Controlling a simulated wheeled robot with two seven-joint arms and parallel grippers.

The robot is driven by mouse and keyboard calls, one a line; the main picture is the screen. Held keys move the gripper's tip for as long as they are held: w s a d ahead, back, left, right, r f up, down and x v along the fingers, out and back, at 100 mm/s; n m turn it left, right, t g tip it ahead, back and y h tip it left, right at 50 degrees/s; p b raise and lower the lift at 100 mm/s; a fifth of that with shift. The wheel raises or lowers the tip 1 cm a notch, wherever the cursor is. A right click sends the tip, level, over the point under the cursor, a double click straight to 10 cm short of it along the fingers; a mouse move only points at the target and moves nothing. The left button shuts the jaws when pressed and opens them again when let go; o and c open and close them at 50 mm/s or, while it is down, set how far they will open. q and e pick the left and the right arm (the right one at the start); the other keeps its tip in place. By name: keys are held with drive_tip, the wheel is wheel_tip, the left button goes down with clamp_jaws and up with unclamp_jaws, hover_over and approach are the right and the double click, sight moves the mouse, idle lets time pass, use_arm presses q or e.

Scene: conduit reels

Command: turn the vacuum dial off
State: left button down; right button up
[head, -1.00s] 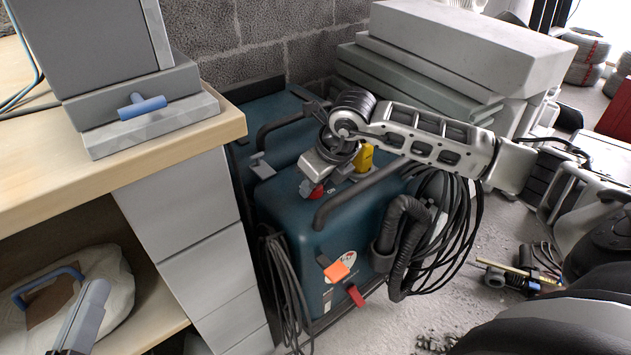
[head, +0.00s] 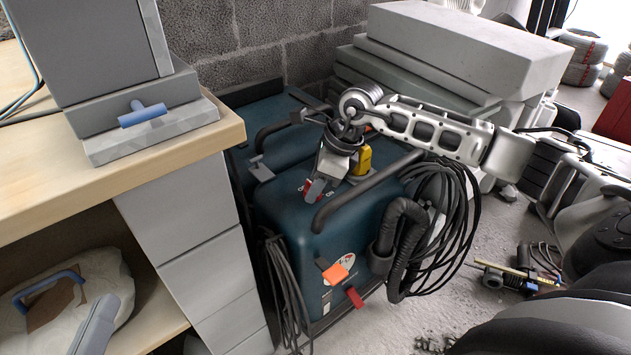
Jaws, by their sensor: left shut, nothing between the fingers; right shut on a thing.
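The vacuum is the dark teal machine (head: 285,225) on the floor beside the workbench. Its red dial (head: 313,187) sits on the top near the front edge, mostly covered by my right gripper (head: 314,192). My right gripper points down and is shut on the dial, its fingers tilted towards the lower left. My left gripper (head: 100,315) shows only in part at the bottom left, in front of the shelf. It is shut and empty, well away from the vacuum.
The wooden workbench (head: 185,160) and grey drawer panel (head: 185,220) stand close on the left. A yellow part (head: 361,160) and black handle (head: 365,190) flank my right gripper. Black cable coils (head: 445,220) and a hose (head: 402,235) hang at the vacuum's right. Pale slabs (head: 460,45) lie behind.

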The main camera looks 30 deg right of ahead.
idle(0.4)
drive_tip(key=o, duration=1)
drive_tip(key=shift+c, duration=0.2)
use_arm(q)
drive_tip(key=shift+d, duration=0.1)
use_arm(e)
drive_tip(key=shift+r, duration=0.25)
drive_tip(key=p+v, duration=0.2)
drive_tip(key=v, duration=0.2)
drive_tip(key=shift+d+r, duration=0.15)
drive_tip(key=shift+r, duration=0.1)
use_arm(q)
drive_tip(key=p, duration=0.1)
drive_tip(key=f+g+y+p, duration=0.1)
drive_tip(key=a+f+m+g+p, duration=0.1)
drive_tip(key=shift+s+f+y, duration=0.25)
drive_tip(key=shift+s+y, duration=0.05)
drive_tip(key=shift+s, duration=0.1)
use_arm(e)
drive_tip(key=v, duration=1.1)
use_arm(q)
drive_tip(key=shift+r, duration=0.1)
